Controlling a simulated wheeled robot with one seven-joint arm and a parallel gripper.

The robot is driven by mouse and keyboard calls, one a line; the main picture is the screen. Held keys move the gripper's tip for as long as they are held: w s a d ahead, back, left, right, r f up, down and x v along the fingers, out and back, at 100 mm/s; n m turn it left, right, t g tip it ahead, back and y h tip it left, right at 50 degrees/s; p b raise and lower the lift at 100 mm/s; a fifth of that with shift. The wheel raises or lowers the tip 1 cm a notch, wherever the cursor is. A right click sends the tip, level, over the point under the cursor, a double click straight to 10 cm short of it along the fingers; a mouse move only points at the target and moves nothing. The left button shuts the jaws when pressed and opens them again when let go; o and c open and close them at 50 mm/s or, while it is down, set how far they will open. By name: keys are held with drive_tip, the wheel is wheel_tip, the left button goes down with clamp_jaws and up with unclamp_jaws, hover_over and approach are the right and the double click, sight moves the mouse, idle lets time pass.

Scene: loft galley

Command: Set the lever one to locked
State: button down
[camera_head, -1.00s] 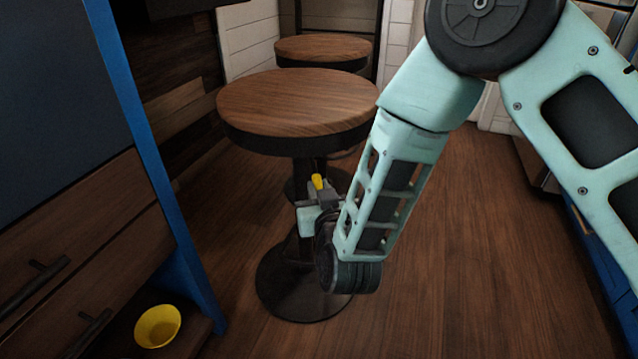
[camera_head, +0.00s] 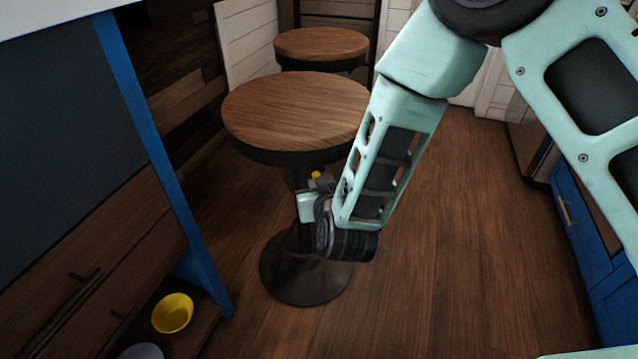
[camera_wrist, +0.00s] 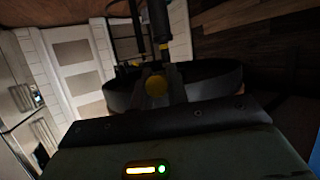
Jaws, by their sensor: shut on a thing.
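The lever's yellow tip (camera_head: 315,175) shows just under the seat of the nearer round stool (camera_head: 295,108), beside its dark post. My gripper (camera_head: 318,186) is at the lever, shut on it. In the wrist view the round yellow tip (camera_wrist: 156,86) sits between the fingers of my gripper (camera_wrist: 160,80). The fingers and my wrist hide most of the lever in the head view. Any locked or unlocked marking cannot be made out.
A second round stool (camera_head: 320,46) stands behind the nearer one. A drawer unit with a blue edge (camera_head: 165,165) is at the left, with a yellow bowl (camera_head: 172,312) on its low shelf. Blue cabinets (camera_head: 590,235) line the right.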

drive_tip(key=c, duration=1.4)
unclamp_jaws()
drive_tip(key=shift+o, duration=0.2)
drive_tip(key=p+v, duration=0.3)
drive_tip(key=v, duration=1.4)
drive_tip(key=shift+s, duration=0.25)
drive_tip(key=shift+d+r, duration=0.1)
drive_tip(key=shift+r, duration=0.05)
